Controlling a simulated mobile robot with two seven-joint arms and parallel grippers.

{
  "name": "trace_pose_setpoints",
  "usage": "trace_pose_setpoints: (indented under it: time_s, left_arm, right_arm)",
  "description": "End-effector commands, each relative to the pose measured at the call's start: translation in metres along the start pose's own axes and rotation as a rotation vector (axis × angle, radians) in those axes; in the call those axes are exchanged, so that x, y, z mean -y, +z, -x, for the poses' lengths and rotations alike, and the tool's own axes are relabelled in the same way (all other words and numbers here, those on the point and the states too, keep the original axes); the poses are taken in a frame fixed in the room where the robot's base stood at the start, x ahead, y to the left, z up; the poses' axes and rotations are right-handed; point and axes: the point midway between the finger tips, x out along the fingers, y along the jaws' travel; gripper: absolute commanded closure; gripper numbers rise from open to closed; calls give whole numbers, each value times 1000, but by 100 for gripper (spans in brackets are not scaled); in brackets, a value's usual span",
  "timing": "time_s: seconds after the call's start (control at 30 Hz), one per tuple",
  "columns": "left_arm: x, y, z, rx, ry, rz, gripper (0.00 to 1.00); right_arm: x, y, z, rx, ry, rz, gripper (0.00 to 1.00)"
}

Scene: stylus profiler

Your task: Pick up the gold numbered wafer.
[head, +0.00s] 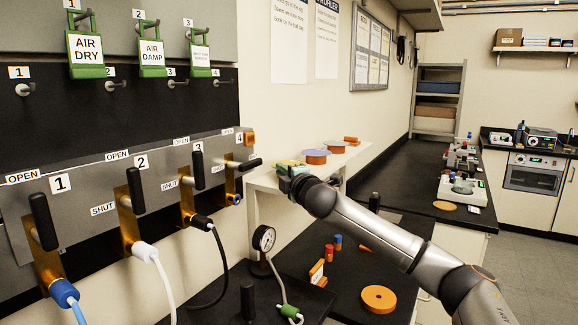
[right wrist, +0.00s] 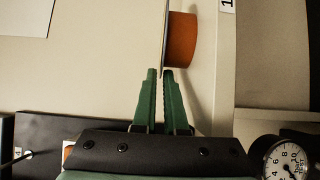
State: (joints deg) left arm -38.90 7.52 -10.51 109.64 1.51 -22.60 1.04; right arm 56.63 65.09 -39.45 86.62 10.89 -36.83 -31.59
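My right gripper (head: 283,166) is at the near end of the white wall shelf (head: 262,184). In the right wrist view its two green fingers (right wrist: 160,72) point at a thin disc (right wrist: 165,38) seen edge-on against an orange stand (right wrist: 182,45). The disc's near edge lies at the fingertips, and a narrow gap shows between the fingers. Its gold colour and number cannot be made out from this angle, and my gripper covers this spot in the head view. My left gripper is not in view.
A stand with a blue-grey top (head: 316,156) and another stand (head: 336,147) stand farther along the shelf. A pressure gauge (head: 264,239) is below the shelf. Valve handles (head: 197,170) project from the left wall panel.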

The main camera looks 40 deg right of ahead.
Motion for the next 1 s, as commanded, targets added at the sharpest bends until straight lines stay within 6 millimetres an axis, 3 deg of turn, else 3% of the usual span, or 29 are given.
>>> trace_pose_setpoints:
  time_s: [0.77, 1.0]
  left_arm:
    - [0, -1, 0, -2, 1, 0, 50]
    - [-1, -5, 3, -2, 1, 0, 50]
  right_arm:
    - [-1, 0, 0, 0, 0, 0, 100]
    - [-22, 0, 0, 1, 3, -3, 100]
